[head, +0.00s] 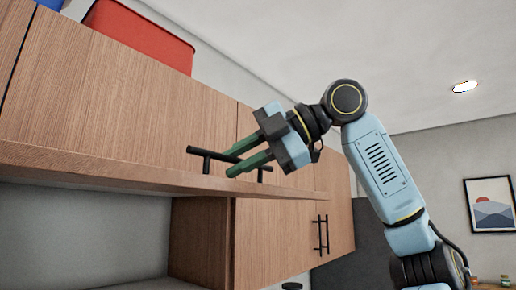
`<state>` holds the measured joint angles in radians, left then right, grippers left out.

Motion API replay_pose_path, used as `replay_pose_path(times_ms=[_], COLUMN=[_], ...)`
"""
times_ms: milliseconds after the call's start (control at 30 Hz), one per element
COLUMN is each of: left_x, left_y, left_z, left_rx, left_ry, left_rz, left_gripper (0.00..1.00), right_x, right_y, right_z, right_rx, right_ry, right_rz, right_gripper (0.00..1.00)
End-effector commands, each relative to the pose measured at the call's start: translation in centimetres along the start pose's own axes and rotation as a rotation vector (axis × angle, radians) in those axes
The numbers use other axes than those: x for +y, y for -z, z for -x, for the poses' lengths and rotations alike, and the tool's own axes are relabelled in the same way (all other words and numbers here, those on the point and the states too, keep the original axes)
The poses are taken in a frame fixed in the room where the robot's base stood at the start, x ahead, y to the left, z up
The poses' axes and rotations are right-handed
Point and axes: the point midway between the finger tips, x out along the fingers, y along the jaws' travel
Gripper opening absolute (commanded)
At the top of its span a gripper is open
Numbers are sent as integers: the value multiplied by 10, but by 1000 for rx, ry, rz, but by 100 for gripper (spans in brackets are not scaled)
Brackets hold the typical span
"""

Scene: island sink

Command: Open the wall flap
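The wall flap (120,100) is a wide wood-grain panel high on the left in the head view. A black horizontal bar handle (197,152) stands out near its lower edge. The flap looks shut or nearly so; its edge does not show clearly enough to tell. My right gripper (229,164) comes from the right, with two green fingers pointing left across the handle. The fingers are apart, and the bar appears to pass between them. I cannot tell whether they touch it; they hide part of the bar. My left gripper is not in view.
A red box (145,35) sits on top of the cabinets. A cabinet door with a black vertical handle (322,235) is at the lower right. A wooden ledge (70,165) runs below the flap. A framed picture (491,206) hangs on the far wall.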

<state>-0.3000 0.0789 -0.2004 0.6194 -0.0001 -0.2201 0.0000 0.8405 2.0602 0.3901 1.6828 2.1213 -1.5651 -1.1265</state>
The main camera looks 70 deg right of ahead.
Motion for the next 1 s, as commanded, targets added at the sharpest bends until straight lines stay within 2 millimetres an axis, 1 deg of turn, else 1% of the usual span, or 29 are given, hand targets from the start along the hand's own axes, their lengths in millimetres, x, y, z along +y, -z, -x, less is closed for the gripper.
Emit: replay_pose_path(times_ms=[167,400,500,600,767,1000], left_x=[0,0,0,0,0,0], left_y=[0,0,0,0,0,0], left_z=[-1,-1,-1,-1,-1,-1], left_rx=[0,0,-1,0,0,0], left_ry=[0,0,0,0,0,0], left_rz=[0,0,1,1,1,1], left_gripper=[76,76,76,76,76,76], right_x=[1,1,1,1,1,0], right_y=[0,-1,-1,-1,-2,-2], right_z=[30,85,103,116,126,127], right_rx=[-1,-1,0,0,0,1], right_ry=[-5,-4,-1,-1,1,1], right_rz=[-1,-4,-2,-3,-1,-1], right_gripper=[19,19,19,19,19,19])
